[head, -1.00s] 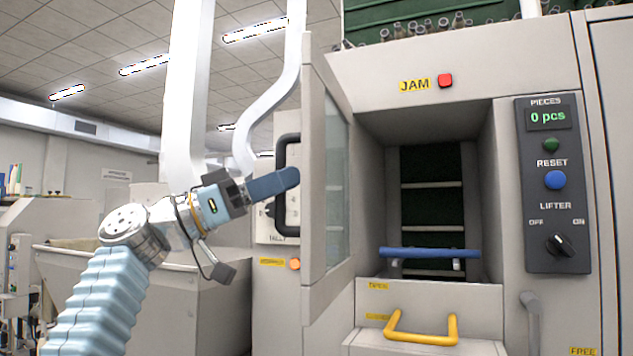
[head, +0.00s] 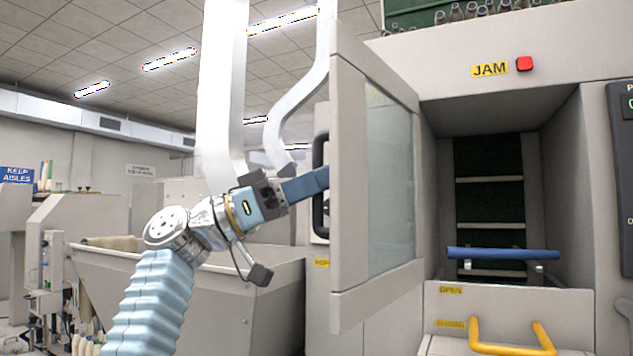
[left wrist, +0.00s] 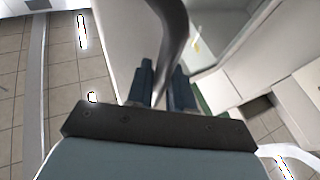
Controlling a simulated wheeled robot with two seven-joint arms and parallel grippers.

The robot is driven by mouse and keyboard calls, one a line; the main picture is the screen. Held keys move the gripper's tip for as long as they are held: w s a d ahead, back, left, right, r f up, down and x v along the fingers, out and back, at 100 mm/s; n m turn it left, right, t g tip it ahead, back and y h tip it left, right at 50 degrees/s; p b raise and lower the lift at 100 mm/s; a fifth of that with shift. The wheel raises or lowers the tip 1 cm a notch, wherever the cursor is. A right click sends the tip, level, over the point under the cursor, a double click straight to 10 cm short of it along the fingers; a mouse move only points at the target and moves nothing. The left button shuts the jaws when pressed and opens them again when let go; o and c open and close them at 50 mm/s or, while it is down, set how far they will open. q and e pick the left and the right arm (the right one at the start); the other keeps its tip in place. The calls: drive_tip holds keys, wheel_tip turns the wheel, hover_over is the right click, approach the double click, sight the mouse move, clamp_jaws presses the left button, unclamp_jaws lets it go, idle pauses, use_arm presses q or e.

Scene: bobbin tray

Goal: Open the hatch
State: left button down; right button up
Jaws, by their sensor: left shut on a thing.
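The hatch (head: 345,180) is a beige framed door with a glass pane, hinged on its right side. In the head view it stands swung out from the machine, and the dark opening behind it shows. Its black handle (head: 318,215) is on the outer face, partly hidden by the door's edge. My left gripper (head: 318,181) is at the handle from the left. In the left wrist view its two fingers (left wrist: 160,85) are shut around the dark curved handle bar (left wrist: 174,50). My right gripper is in neither view.
Inside the opening are a ladder-like lifter (head: 490,200) and a blue bar (head: 503,254). Below is a yellow handle (head: 497,348). A red button (head: 524,64) is beside the JAM label. A grey hopper (head: 200,290) stands behind my left arm.

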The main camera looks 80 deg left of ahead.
use_arm(q)
drive_tip(key=shift+f, duration=0.15)
drive_tip(key=c, duration=1.1)
unclamp_jaws()
drive_tip(key=shift+a, duration=0.1)
drive_tip(key=shift+s, duration=0.15)
drive_tip(key=p+v, duration=0.1)
drive_tip(key=v, duration=1.2)
drive_tip(key=shift+s, duration=0.2)
